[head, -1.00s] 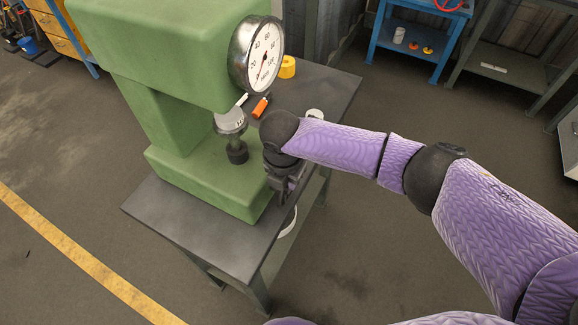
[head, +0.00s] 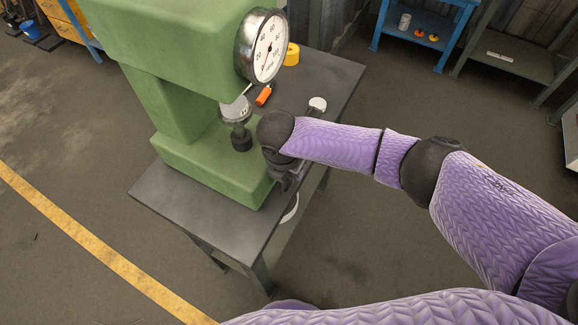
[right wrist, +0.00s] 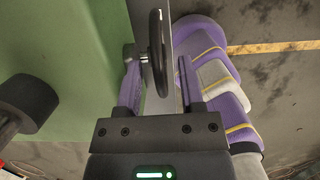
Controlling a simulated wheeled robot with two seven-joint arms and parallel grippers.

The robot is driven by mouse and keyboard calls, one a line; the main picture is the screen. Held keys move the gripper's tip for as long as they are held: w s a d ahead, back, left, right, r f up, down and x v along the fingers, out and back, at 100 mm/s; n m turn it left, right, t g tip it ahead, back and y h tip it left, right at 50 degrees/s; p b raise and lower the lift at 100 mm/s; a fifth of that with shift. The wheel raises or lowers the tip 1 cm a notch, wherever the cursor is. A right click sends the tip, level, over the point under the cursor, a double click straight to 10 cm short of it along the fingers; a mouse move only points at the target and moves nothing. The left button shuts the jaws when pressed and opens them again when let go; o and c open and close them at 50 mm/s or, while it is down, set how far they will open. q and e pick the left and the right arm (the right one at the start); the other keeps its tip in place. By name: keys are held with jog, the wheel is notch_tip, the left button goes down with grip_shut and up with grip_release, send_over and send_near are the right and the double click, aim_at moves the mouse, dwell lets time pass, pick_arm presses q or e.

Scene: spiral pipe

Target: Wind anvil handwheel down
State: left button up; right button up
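The green hardness tester (head: 195,150) stands on a dark table, with a round dial gauge (head: 263,46) on its head. A silver spindle (head: 236,110) ends just above a dark, short anvil (head: 241,141). My right gripper (head: 283,178) is at the right side of the green base; its fingers are hard to make out in the head view. In the right wrist view a dark handwheel (right wrist: 155,35) shows edge-on beside the green base. The right gripper (right wrist: 157,58) is open there, one finger on each side of the wheel. In the head view the wheel is hidden. My left gripper is not in view.
On the table (head: 325,80) behind my right arm are an orange-handled tool (head: 264,95), a yellow roll (head: 292,54) and a white round object (head: 318,103). A blue shelf (head: 432,52) stands at the back. A yellow floor line (head: 90,245) runs at the left.

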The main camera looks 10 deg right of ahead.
jog(key=shift+r, duration=0.25)
jog(key=p+v, duration=0.3)
jog(key=v, duration=0.6)
jog(key=shift+r, duration=0.25)
